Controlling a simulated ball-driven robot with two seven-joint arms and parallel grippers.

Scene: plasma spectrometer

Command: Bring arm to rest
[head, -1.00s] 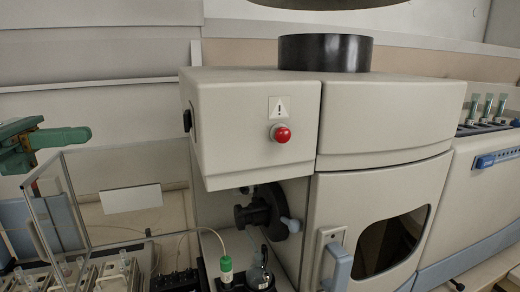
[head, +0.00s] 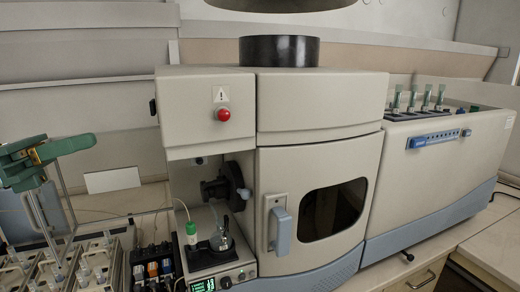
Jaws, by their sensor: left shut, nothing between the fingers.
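My left gripper (head: 62,148), green, is at the left edge of the head view. It is raised above the sample racks and in front of the clear panel, with its fingers pointing right. It is shut with nothing in it. It is apart from the spectrometer (head: 320,105), a large beige instrument with a red button (head: 224,115) and a dark window (head: 331,210). My right gripper is not in view.
Sample racks (head: 50,272) with several vials stand at lower left. The bench (head: 497,245) at right is clear.

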